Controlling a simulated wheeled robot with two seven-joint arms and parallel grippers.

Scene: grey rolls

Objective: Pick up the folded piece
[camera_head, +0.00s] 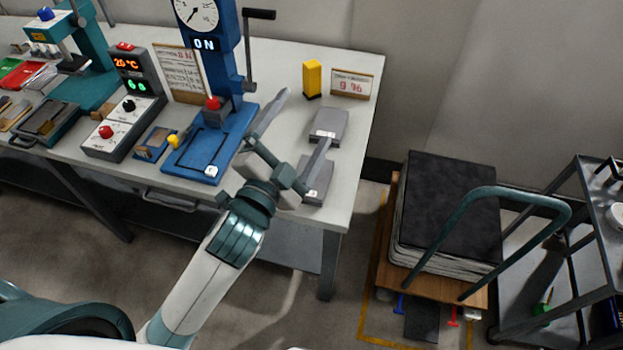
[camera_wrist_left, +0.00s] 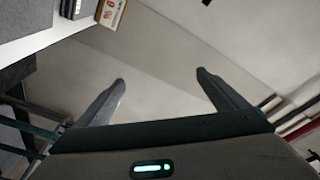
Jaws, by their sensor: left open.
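Two grey flat pieces lie at the right end of the table, the farther one (camera_head: 328,124) and the nearer one (camera_head: 316,189). Each has a small light label, and I cannot tell which is the folded piece. My left gripper (camera_head: 306,117) is open and empty, with its fingers spread over this end of the table in the head view. One finger partly covers the nearer piece. The left wrist view shows both fingers apart with nothing between them (camera_wrist_left: 160,78). My right gripper is not in view.
A blue press (camera_head: 212,140) and a control box (camera_head: 122,128) stand left of the pieces. A yellow block (camera_head: 312,78) and a small sign (camera_head: 350,84) stand behind them. Right of the table, a cart with a teal handle (camera_head: 488,191) carries a dark stack (camera_head: 452,200).

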